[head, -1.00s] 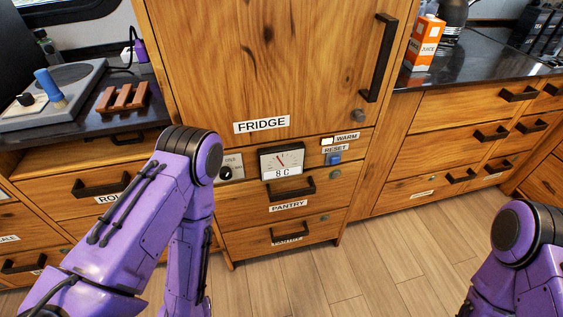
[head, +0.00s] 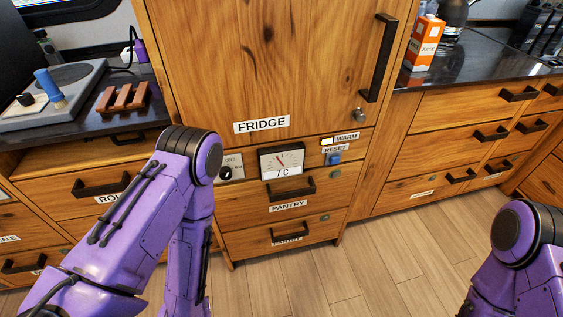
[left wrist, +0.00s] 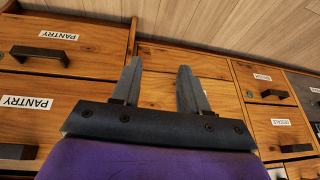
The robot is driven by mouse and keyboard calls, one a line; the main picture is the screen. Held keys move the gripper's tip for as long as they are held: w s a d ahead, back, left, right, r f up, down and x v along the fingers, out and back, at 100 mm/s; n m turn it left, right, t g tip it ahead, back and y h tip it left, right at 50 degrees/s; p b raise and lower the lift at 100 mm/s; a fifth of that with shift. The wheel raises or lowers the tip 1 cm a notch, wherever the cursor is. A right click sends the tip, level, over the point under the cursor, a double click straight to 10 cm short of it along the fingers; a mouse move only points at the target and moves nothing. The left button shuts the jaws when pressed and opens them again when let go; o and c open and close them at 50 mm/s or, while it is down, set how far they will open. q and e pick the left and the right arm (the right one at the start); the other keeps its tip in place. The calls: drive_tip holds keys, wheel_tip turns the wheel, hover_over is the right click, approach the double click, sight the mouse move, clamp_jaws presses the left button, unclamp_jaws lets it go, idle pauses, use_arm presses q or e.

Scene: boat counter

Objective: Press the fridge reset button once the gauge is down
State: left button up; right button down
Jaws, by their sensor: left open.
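The fridge (head: 265,60) stands shut in the middle of the head view. Under its label is a gauge (head: 281,160) with a red needle and a readout of 7 C. To its right is the blue reset button (head: 333,159) under a RESET label, with a pale yellowish WARM lamp (head: 327,142) above it. My left gripper (left wrist: 158,65) shows in the left wrist view, open and empty, in front of drawer fronts. In the head view my left arm hides its gripper. My right gripper is out of view; only part of that arm shows at lower right.
A round dial (head: 225,173) sits left of the gauge, close to my left arm. Pantry drawers (head: 291,190) with dark handles lie below the gauge. A juice carton (head: 425,43) stands on the right counter. The floor (head: 350,265) is clear.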

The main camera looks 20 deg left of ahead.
use_arm(q)
clamp_jaws()
idle(1.4)
